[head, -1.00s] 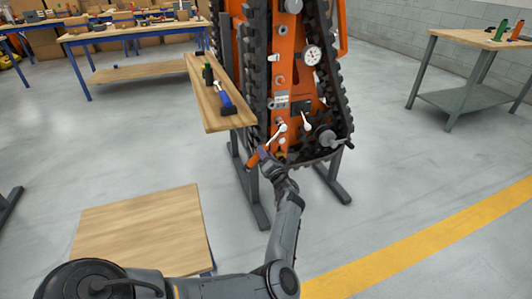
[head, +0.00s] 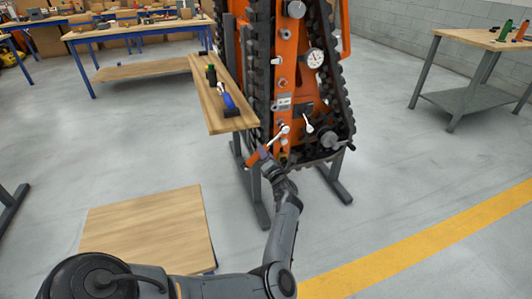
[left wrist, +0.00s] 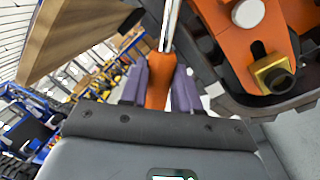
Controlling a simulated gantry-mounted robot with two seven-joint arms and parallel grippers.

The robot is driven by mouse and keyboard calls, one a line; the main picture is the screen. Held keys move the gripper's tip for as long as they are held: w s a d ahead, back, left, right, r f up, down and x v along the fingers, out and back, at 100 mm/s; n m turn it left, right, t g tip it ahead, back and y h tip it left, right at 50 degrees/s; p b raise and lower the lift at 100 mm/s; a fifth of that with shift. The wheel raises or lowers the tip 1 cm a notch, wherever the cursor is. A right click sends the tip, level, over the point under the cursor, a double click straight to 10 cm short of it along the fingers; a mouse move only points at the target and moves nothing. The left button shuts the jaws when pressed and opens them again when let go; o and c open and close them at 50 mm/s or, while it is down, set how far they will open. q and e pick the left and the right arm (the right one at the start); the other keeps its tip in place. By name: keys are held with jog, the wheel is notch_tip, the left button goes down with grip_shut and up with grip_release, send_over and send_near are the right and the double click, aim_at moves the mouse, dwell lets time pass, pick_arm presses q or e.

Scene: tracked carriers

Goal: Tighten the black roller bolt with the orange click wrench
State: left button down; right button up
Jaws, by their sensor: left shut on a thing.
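My left gripper (head: 265,153) is shut on the orange handle of the click wrench (head: 252,160), beside the lower front of the tracked carrier (head: 288,72). The wrench slants, with its bright shaft reaching up and right to the carrier's face. In the left wrist view the purple fingers (left wrist: 158,88) close around the orange handle (left wrist: 157,92), and the wrench head is out of frame. A dark bolt in a brass block (left wrist: 274,77) shows there at right, apart from the wrench. I cannot tell whether it is the roller bolt. My right gripper is out of view.
A wooden shelf (head: 212,105) left of the carrier holds a blue-handled tool (head: 228,98) and a green one. A white-handled lever (head: 308,123) and a dark roller (head: 329,140) are close right of the wrench. A low wooden platform (head: 145,230) stands at front left.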

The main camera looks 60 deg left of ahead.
pick_arm(q)
jog(key=shift+r, duration=0.15)
jog(key=shift+b, duration=0.4)
dwell(0.7)
jog(key=shift+d, duration=0.25)
dwell(0.3)
jog(key=shift+s+d+p, duration=0.2)
jog(key=shift+d+p, duration=0.7)
jog(key=shift+d, duration=0.65)
